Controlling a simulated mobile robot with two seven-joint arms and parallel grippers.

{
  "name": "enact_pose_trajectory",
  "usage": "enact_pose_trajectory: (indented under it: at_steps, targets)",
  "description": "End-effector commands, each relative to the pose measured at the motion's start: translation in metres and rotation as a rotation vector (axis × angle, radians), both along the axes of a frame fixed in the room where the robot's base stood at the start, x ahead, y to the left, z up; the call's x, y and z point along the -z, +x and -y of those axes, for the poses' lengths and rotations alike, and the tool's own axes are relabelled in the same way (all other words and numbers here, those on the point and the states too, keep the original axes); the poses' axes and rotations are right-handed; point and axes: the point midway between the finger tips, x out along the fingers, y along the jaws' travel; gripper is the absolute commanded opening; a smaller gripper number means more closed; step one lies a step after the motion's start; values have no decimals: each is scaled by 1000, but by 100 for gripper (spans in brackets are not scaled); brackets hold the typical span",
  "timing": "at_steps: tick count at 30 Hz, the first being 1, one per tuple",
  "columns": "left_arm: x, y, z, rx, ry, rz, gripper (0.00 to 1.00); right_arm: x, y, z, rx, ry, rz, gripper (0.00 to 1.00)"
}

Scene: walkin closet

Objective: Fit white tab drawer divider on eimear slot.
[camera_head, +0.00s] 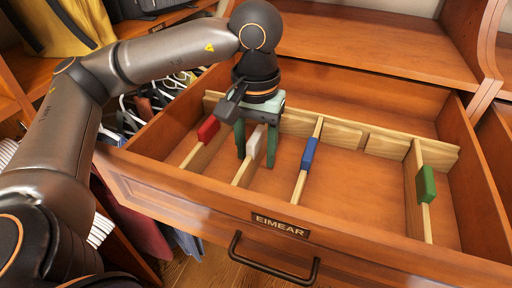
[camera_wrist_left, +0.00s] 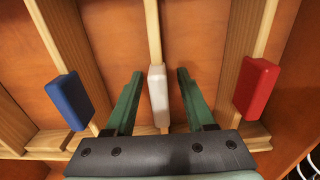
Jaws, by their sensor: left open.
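The white tab drawer divider (camera_head: 253,143) is a thin wooden strip with a white tab, standing in the open drawer labelled EIMEAR (camera_head: 281,226). Its white tab also shows in the left wrist view (camera_wrist_left: 158,95). My left gripper (camera_head: 256,163) reaches down over it, its green fingers open. In the left wrist view the fingers (camera_wrist_left: 157,72) are on either side of the tab with a gap on each side. The far end of the divider meets the slotted back rail (camera_head: 335,133) behind the gripper; whether it is seated in a slot is hidden. My right gripper is not in view.
Red tab (camera_head: 208,128), blue tab (camera_head: 309,153) and green tab (camera_head: 426,184) dividers stand in the same drawer, red and blue close to either side. The drawer's front wall and handle (camera_head: 270,262) face me. Hangers with clothes (camera_head: 135,110) are left of the drawer.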

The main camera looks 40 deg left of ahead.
Motion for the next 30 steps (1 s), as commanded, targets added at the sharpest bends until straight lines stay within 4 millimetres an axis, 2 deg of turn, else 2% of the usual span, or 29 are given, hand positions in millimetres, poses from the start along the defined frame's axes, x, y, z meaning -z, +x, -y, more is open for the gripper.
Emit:
enact_pose_trajectory:
  at_steps: [1,5,8,12,24,30]
  targets:
    - [3,0,0,0,0,0,55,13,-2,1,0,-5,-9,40]
    - [3,0,0,0,0,0,55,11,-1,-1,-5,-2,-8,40]
    - [3,0,0,0,0,0,55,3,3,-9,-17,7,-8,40]
    - [2,0,0,0,0,0,55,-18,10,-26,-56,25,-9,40]
    - [-98,0,0,-1,0,4,55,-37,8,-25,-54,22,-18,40]
    - [-121,0,0,0,0,2,55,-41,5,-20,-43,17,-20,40]
